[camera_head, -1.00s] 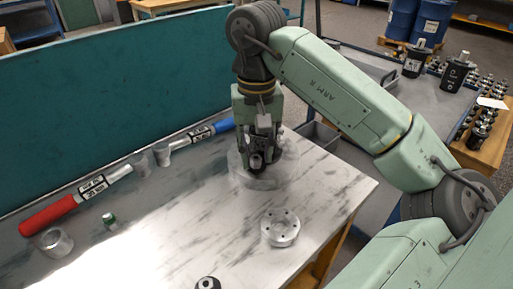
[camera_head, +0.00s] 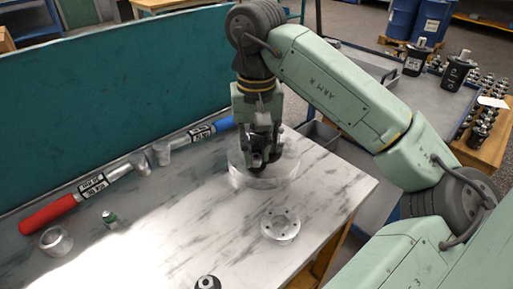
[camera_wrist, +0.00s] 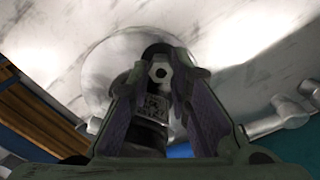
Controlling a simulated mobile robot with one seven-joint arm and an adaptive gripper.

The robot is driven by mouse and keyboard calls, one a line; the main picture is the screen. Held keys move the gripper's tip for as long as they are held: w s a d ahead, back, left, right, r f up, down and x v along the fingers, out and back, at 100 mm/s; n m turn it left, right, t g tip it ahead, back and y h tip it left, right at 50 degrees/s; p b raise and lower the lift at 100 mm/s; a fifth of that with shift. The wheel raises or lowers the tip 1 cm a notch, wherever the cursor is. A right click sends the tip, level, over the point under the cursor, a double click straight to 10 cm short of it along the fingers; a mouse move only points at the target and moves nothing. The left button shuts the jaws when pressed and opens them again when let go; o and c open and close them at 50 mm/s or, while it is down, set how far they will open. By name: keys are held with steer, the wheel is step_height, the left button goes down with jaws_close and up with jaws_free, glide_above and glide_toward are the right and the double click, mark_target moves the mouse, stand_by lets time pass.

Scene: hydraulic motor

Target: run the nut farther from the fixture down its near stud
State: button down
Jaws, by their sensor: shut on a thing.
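My gripper (camera_head: 262,162) points down over the clear round fixture (camera_head: 284,178) on the marbled tabletop. It is shut on a small dark piece with a pale hexagonal face, which I take for the nut (camera_wrist: 160,71); it shows between the fingertips in the wrist view.
A round flange with holes (camera_head: 281,224) lies in front of the fixture. A dark round part (camera_head: 208,282) is at the front edge. Red-handled (camera_head: 48,215) and blue-handled (camera_head: 222,125) tools, a metal ring (camera_head: 56,241) and a small green part (camera_head: 109,217) lie left.

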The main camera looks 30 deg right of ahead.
steer(key=m+b, duration=0.1)
steer(key=m, duration=0.2)
steer(key=shift+a+f+m, duration=0.1)
steer(key=shift+m, duration=1.2)
steer(key=shift+b, duration=0.3)
steer(key=shift+m+b, duration=0.3)
steer(key=shift+m, duration=2)
steer(key=c, duration=1.7)
jaws_free()
steer(key=shift+a, duration=0.1)
